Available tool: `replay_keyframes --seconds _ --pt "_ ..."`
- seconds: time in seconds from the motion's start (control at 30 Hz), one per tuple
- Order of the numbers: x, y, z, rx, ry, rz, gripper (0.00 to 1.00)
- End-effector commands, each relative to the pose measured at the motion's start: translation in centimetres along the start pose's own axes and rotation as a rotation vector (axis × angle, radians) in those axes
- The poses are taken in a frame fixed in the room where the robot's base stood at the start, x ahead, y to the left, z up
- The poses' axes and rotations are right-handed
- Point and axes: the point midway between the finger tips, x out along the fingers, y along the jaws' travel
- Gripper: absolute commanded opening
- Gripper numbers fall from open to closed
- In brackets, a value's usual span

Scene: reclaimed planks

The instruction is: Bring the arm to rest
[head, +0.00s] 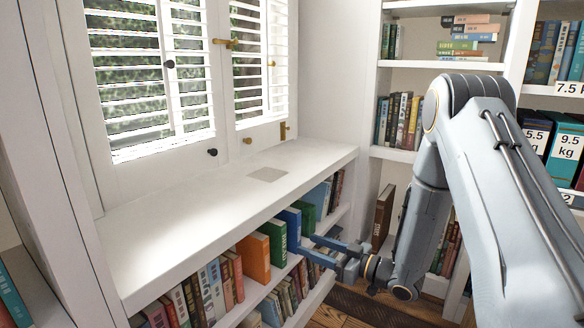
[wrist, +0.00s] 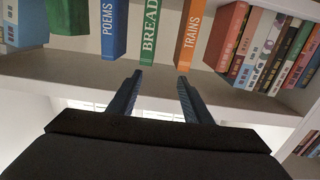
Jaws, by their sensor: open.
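My gripper (head: 304,246) is open and empty in front of the bookshelf below the window ledge. Its two blue-grey fingers point left toward the books in the head view. In the wrist view the gripper (wrist: 159,79) shows its fingers spread apart with nothing between them. The green BREAD book (wrist: 148,32) stands beyond the fingertips, with the blue POEMS book (wrist: 112,30) on its left and the orange TRAINS book (wrist: 191,35) on its right. My arm reaches down from the right of the head view, elbow raised and bent.
A white window ledge (head: 190,215) with a flat grey square (head: 267,174) runs above the low bookshelf. A tall bookcase (head: 435,65) with several books stands behind my arm. Binders with weight labels (head: 566,146) are at the right. Wooden floor (head: 330,315) shows below.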

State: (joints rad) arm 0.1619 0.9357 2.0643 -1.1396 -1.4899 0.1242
Motion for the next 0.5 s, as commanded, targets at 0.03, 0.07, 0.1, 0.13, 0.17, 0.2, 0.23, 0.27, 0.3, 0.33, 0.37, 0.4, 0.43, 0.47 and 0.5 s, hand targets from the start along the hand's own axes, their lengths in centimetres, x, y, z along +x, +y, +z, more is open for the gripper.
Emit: replay_keyframes --seconds 0.03,0.07,0.1,0.13,0.17,0.2,0.23,0.27,0.3,0.33,0.37,0.4,0.43,0.47,0.5 --pt "0.6 -0.2 -0.3 -0.010 -0.015 0.001 0.45" --pt "0.9 -0.3 -0.3 -0.013 -0.026 0.004 0.45" --pt "1.3 -0.4 -0.3 -0.017 -0.042 0.008 0.45" --pt "1.6 -0.5 -0.3 -0.021 -0.054 0.011 0.45" --pt "1.9 -0.6 -0.3 -0.024 -0.065 0.015 0.45" --pt "2.3 -0.7 -0.3 -0.028 -0.084 0.021 0.45" --pt "2.5 -0.7 -0.3 -0.031 -0.099 0.026 0.45" --pt "2.7 -0.7 -0.3 -0.035 -0.112 0.032 0.45" --pt "3.1 -0.8 -0.4 -0.041 -0.134 0.041 0.45" --pt "3.3 -0.8 -0.3 -0.044 -0.152 0.048 0.45" --pt "3.5 -0.8 -0.4 -0.048 -0.170 0.057 0.45" --pt "3.8 -0.9 -0.4 -0.053 -0.196 0.068 0.45" --pt "4.0 -1.0 -0.5 -0.056 -0.216 0.078 0.45" --pt "4.2 -1.0 -0.5 -0.060 -0.237 0.087 0.45" --pt "4.5 -1.1 -0.6 -0.064 -0.268 0.101 0.45"
